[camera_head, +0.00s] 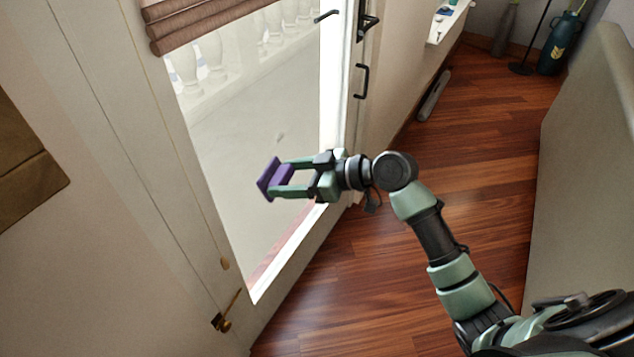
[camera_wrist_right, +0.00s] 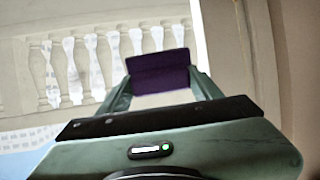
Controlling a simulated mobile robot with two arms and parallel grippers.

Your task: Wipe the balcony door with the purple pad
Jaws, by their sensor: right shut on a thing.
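The balcony door (camera_head: 251,143) is a tall glass pane in a pale frame, on the left half of the head view. Its glass shows a balustrade outside. My right gripper (camera_head: 271,181) is shut on the purple pad (camera_head: 268,178) and holds it in front of the glass. In the right wrist view the pad (camera_wrist_right: 158,72) is between the fingertips, with the balustrade (camera_wrist_right: 95,62) behind it. I cannot tell whether the pad touches the glass. My left gripper is in neither view.
A dark handle (camera_head: 361,81) is on the door side at the top. A brass knob (camera_head: 222,322) is low on the left. A rolled brown blind (camera_head: 205,20) hangs over the top of the glass. A pale panel (camera_head: 590,170) stands at the right.

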